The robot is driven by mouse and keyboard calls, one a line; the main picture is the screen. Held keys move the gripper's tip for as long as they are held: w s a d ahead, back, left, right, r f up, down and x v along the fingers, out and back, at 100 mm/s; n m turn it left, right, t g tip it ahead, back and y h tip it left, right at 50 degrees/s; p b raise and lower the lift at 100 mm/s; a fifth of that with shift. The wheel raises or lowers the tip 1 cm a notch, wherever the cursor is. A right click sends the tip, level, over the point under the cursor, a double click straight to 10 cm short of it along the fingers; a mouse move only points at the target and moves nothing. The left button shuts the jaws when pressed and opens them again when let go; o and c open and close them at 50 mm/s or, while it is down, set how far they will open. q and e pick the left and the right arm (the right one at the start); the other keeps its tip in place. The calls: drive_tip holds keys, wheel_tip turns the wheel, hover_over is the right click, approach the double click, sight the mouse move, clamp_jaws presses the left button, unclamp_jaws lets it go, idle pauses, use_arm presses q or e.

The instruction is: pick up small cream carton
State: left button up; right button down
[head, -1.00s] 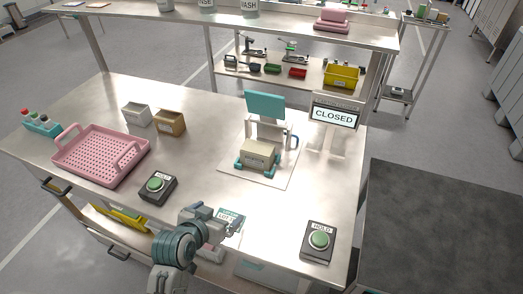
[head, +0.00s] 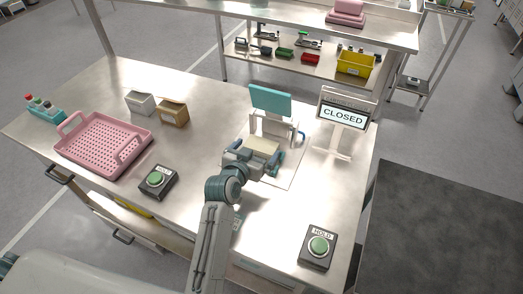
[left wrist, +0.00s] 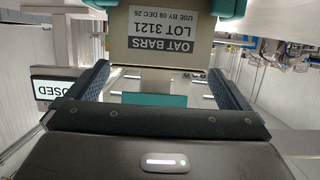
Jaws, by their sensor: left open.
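The small cream carton (head: 263,145) sits in the teal-footed cradle of a stand with a teal panel (head: 270,100). In the left wrist view the carton (left wrist: 155,68) shows a dark label reading OAT BARS, LOT 3121, upside down, with teal pieces at its upper corners. My left gripper (head: 251,158) is open at the carton's near side, and its body hides part of the carton and cradle in the head view. In the left wrist view the fingers of the left gripper (left wrist: 158,72) stand apart, with the carton's near end between or just beyond their tips; contact is unclear. My right gripper is not in view.
A CLOSED sign (head: 343,114) stands right of the stand. A HOLD button box (head: 318,247) is at front right, another green-button box (head: 158,182) left of my arm. A pink basket (head: 103,145), white bin (head: 140,103) and brown bin (head: 173,113) are left.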

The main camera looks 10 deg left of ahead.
sight(264, 140)
use_arm(q)
drive_tip(key=p+x, duration=0.1)
drive_tip(key=x, duration=0.2)
drive_tip(key=shift+d+f, duration=0.15)
drive_tip(key=shift+f, duration=0.05)
drive_tip(key=shift+w+f+p, duration=0.3)
drive_tip(key=shift+w+f, duration=0.05)
drive_tip(key=shift+w, duration=0.25)
drive_tip(key=shift+r, duration=0.1)
drive_tip(key=c, duration=0.9)
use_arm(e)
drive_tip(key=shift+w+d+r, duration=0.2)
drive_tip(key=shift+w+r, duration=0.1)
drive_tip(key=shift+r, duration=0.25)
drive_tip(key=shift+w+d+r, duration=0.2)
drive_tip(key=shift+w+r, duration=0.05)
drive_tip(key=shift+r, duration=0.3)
use_arm(q)
drive_tip(key=shift+r, duration=0.15)
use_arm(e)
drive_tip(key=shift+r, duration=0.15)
